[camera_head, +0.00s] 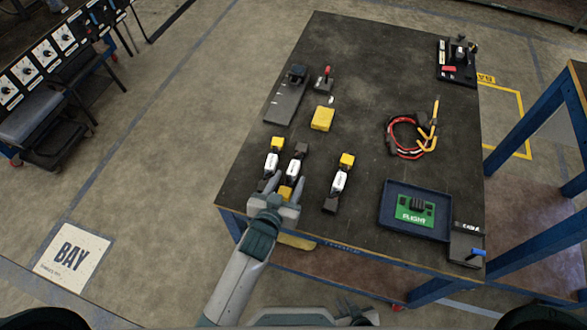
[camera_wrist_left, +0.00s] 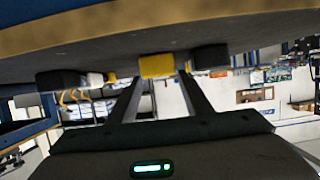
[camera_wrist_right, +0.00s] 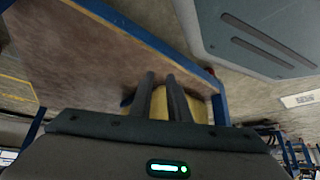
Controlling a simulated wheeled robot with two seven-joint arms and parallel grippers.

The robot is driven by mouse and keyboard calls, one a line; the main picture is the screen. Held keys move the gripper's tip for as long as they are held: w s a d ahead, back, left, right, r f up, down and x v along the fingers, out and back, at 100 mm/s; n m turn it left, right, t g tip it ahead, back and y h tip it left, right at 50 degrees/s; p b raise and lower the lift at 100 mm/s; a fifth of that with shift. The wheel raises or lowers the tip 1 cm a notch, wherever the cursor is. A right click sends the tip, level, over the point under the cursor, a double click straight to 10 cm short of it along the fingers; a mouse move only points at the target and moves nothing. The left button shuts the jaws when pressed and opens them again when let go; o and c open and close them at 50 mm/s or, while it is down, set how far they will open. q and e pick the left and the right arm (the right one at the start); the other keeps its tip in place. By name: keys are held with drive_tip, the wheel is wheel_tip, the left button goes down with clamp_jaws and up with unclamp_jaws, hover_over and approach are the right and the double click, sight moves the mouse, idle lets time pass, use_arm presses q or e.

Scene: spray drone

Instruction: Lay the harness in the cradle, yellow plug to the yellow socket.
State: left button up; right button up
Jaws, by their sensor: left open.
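Three short pieces with white labels lie at the table's front left. The left piece (camera_head: 272,160) and right piece (camera_head: 340,183) have yellow ends away from me and black ends nearer. The middle piece (camera_head: 293,167) is reversed, its yellow end nearer me. My left gripper (camera_head: 286,192) is open, its fingers either side of that yellow end, which shows between them in the left wrist view (camera_wrist_left: 157,65). I cannot tell whether they touch it. A red, black and yellow coil (camera_head: 408,137) lies right of centre. My right gripper (camera_wrist_right: 163,78) has a narrow gap between its fingers.
A long grey holder (camera_head: 284,103) and a yellow block (camera_head: 322,118) lie behind the pieces. A blue tray (camera_head: 388,218) with a green board stands at front right, beside a dark fixture with a blue handle (camera_head: 478,252). The table's middle is bare.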

sight(292, 170)
use_arm(q)
drive_tip(key=shift+w+d+f, duration=0.1)
drive_tip(key=shift+w, duration=0.25)
use_arm(e)
drive_tip(key=shift+w+r, duration=0.15)
drive_tip(key=shift+w, duration=0.05)
use_arm(q)
drive_tip(key=shift+w+d, duration=0.2)
drive_tip(key=shift+w, duration=0.45)
drive_tip(key=p+x, duration=0.1)
drive_tip(key=x, duration=0.2)
drive_tip(key=shift+w, duration=0.1)
drive_tip(key=shift+w+d, duration=0.1)
drive_tip(key=shift+w, duration=0.25)
use_arm(e)
drive_tip(key=s, duration=0.1)
drive_tip(key=s+d+f, duration=0.1)
drive_tip(key=s, duration=0.1)
drive_tip(key=shift+f+g, duration=0.2)
drive_tip(key=shift+g, duration=0.2)
drive_tip(key=shift+w+d, duration=0.1)
use_arm(q)
clamp_jaws()
